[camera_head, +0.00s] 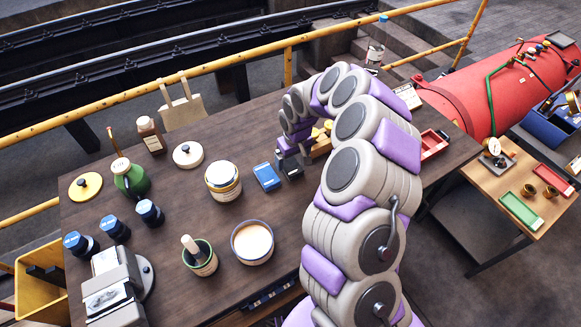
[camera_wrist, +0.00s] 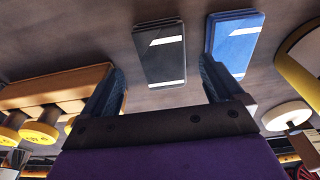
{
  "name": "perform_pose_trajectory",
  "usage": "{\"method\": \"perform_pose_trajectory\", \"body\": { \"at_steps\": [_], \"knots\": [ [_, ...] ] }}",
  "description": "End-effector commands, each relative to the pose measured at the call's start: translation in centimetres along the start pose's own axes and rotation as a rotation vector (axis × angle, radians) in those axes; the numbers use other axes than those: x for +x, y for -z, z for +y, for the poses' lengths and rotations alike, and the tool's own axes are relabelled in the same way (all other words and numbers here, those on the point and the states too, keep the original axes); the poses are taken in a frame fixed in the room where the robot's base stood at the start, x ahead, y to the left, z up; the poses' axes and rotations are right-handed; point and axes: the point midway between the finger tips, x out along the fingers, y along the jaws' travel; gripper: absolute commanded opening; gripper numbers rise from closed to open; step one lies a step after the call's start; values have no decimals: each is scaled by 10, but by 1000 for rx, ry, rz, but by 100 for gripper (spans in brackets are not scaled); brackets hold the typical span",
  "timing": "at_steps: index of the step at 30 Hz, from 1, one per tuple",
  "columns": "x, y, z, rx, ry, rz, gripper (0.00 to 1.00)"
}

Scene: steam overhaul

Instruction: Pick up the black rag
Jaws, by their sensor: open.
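The black rag (camera_wrist: 160,58) is a folded dark rectangle with pale stripes, lying flat on the dark wooden workbench (camera_head: 215,130). In the wrist view it lies ahead of my gripper (camera_wrist: 162,78), between the lines of the two fingers. My gripper is open, with nothing between its fingers. In the head view my gripper (camera_head: 290,158) is low over the bench and covers much of the black rag. A similar blue rag (camera_head: 267,177) lies just left of it, and it also shows in the wrist view (camera_wrist: 231,42), right of the black rag.
A wooden holder with yellow-topped pieces (camera_wrist: 50,92) stands close beside my left finger in the wrist view. A cream tin (camera_head: 223,181) and a bowl (camera_head: 252,243) stand left of the rags. A red tray (camera_head: 434,144) lies right of my arm.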

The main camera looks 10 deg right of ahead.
Motion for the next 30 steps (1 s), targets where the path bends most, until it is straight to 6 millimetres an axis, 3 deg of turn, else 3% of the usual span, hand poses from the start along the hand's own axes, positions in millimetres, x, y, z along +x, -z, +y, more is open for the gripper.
{"method": "perform_pose_trajectory", "body": {
  "at_steps": [7, 15, 30],
  "knots": [
    [38, 2, -3, 0, 1, -4, 94],
    [40, 3, -2, 0, 0, -2, 93],
    [40, 3, -2, 0, 0, -1, 45]
  ]
}}
